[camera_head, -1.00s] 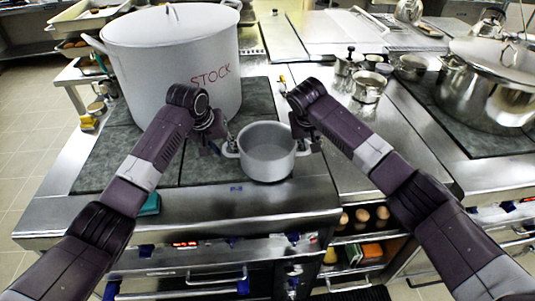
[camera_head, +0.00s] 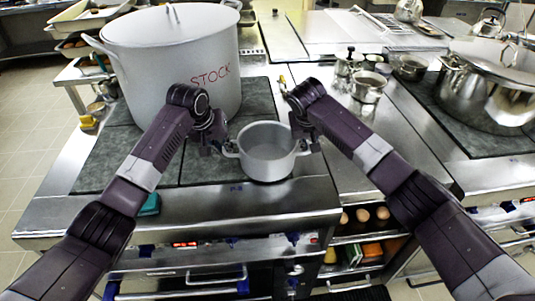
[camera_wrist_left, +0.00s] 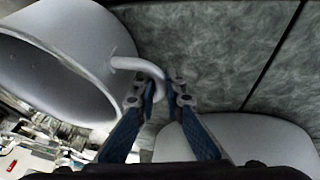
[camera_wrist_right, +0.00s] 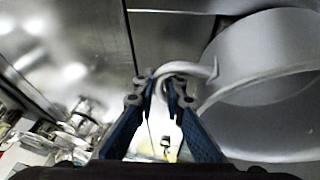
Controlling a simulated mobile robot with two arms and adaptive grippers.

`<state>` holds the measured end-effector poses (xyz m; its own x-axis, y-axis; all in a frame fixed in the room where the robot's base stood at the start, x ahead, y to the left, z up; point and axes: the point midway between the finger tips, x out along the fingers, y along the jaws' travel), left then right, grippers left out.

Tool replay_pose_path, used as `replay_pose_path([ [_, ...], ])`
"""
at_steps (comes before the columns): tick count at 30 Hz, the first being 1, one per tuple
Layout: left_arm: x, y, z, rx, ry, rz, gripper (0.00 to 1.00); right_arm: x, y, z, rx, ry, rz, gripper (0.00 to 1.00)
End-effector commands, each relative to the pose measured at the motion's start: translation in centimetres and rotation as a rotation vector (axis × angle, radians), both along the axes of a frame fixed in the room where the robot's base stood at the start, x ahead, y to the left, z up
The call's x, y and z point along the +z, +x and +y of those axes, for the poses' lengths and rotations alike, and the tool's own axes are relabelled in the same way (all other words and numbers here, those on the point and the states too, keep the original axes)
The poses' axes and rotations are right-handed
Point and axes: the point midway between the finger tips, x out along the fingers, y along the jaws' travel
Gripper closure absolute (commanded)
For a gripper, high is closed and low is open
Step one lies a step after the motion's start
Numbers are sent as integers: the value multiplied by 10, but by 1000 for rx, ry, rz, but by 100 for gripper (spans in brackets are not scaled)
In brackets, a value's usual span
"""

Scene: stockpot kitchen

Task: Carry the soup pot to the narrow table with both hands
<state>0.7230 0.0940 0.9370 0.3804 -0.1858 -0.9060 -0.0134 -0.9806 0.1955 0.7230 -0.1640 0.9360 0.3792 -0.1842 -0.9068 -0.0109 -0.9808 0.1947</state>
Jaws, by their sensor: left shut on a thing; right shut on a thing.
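The soup pot (camera_head: 268,160) is a small grey pot with two loop handles, at the front of the dark stove top in the head view. It looks upright and empty. My left gripper (camera_head: 222,146) is shut on its left handle; the left wrist view shows the fingers (camera_wrist_left: 160,92) around the handle (camera_wrist_left: 135,66). My right gripper (camera_head: 311,143) is shut on its right handle; the right wrist view shows the fingers (camera_wrist_right: 162,90) on the handle (camera_wrist_right: 188,68). Whether the pot's base touches the stove is unclear. I cannot tell which surface is the narrow table.
A large white pot marked STOCK (camera_head: 178,75) stands close behind and left of the soup pot. Small metal pots (camera_head: 368,86) stand on the counter at the right. A large lidded steel pot (camera_head: 488,85) is further right. The steel counter (camera_head: 340,160) beside the soup pot is clear.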

Motion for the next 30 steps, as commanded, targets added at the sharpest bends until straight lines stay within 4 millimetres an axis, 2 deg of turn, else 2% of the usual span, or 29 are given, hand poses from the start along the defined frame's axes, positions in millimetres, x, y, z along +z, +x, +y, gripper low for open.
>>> replay_pose_path([
  [8,13,0,1,0,1,0,100,14,1,-2,-5,-1,-4,100],
  [21,48,0,1,1,1,1,100,50,1,-2,-7,-1,-3,100],
  [30,50,0,2,2,2,2,100,51,1,-3,-7,-2,-3,100],
])
